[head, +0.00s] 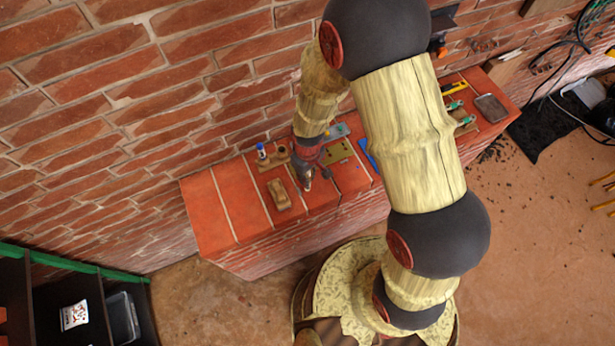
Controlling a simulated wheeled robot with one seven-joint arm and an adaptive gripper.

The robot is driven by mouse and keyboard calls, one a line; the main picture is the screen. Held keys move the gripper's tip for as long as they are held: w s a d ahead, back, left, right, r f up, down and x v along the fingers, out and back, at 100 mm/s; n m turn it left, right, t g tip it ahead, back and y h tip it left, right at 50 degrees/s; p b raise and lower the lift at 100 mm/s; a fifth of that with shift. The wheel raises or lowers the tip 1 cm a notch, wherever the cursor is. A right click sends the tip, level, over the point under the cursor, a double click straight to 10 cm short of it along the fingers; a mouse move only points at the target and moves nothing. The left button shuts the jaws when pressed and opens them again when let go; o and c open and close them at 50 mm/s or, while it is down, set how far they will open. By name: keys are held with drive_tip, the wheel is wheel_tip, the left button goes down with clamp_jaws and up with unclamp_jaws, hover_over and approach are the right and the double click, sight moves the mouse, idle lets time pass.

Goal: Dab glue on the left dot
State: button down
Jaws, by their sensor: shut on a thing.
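My gripper (309,181) reaches down over the red brick ledge (234,201). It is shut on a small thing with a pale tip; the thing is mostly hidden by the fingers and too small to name. A brown wooden holder (272,161) stands just left of the gripper, with a blue-capped white tube (261,151) upright at its left end. A yellowish plate (338,151) and a blue-grey piece (336,131) lie right of and behind the gripper. I cannot make out the left dot or any glue bottle for certain.
A tan wooden block (279,194) lies left of the gripper on the ledge. Further right are a yellow tool (454,88), green-tipped items and a dark tray (491,108). The brick wall (110,110) rises behind. The ledge's left end is clear.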

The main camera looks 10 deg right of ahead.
drive_tip(key=shift+r+p, duration=1.6)
drive_tip(key=shift+r, duration=1.1)
